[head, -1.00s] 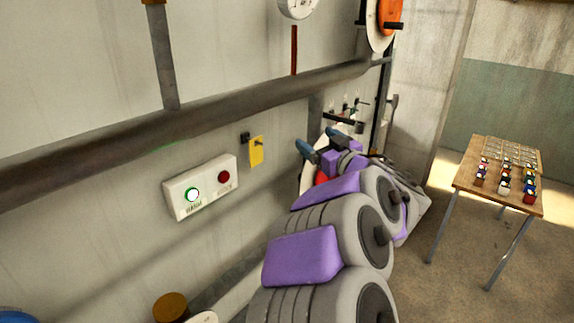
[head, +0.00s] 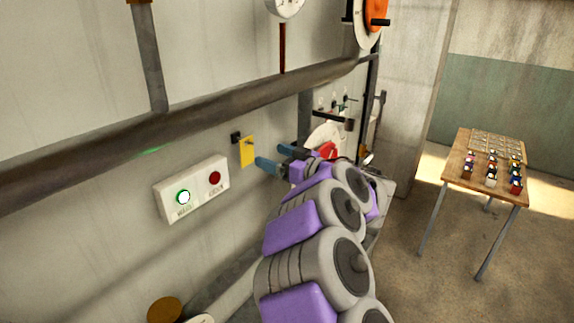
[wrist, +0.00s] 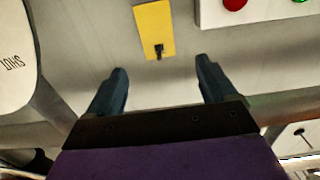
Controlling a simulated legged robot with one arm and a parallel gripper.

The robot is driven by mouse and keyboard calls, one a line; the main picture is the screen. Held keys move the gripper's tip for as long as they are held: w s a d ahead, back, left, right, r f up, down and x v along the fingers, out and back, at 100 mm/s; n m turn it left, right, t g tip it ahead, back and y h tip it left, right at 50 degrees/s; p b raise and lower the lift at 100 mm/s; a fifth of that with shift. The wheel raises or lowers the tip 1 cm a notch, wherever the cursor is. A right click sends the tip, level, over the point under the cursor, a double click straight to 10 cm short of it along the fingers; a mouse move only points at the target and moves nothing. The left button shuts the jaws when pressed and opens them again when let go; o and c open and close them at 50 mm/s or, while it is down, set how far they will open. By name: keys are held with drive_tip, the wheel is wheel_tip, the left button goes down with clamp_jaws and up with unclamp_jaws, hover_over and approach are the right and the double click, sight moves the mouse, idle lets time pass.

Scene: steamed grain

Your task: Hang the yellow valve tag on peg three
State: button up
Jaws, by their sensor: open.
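The yellow valve tag (head: 247,152) hangs flat against the wall beside a small dark block, right of a white button box. In the wrist view the tag (wrist: 153,22) is ahead of my gripper, with a small dark pin at its near end. My gripper (head: 273,156) is open and empty, just right of the tag in the head view. In the wrist view the blue fingers of my gripper (wrist: 160,75) are spread apart, the tag lying beyond and between them, not touched. I cannot make out which peg is peg three.
The button box (head: 192,188) has a lit green-ringed button and a red one. A thick pipe (head: 200,112) runs along the wall above the tag. A dark rack (head: 335,115) with small fittings is farther along. A wooden table (head: 462,165) with small items stands at right.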

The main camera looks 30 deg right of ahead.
sight(250, 144)
drive_tip(key=x, duration=0.8)
drive_tip(key=shift+w+b, duration=0.15)
drive_tip(key=shift+b, duration=0.25)
drive_tip(key=shift+w+a, duration=0.5)
drive_tip(key=shift+w, duration=0.05)
drive_tip(key=shift+d, duration=0.7)
drive_tip(key=shift+c, duration=0.2)
drive_tip(key=shift+d+f, duration=0.1)
drive_tip(key=shift+c, duration=0.7)
drive_tip(key=shift+a, duration=0.65)
drive_tip(key=c, duration=0.9)
drive_tip(key=o, duration=0.6)
drive_tip(key=shift+d, duration=0.15)
drive_tip(key=o, duration=0.5)
drive_tip(key=shift+d, duration=0.35)
drive_tip(key=shift+c, duration=0.2)
drive_tip(key=shift+a, duration=0.25)
drive_tip(key=shift+c, duration=0.7)
drive_tip(key=shift+a, duration=0.1)
drive_tip(key=c, duration=0.3)
drive_tip(key=shift+d, duration=0.2)
drive_tip(key=c, duration=0.7)
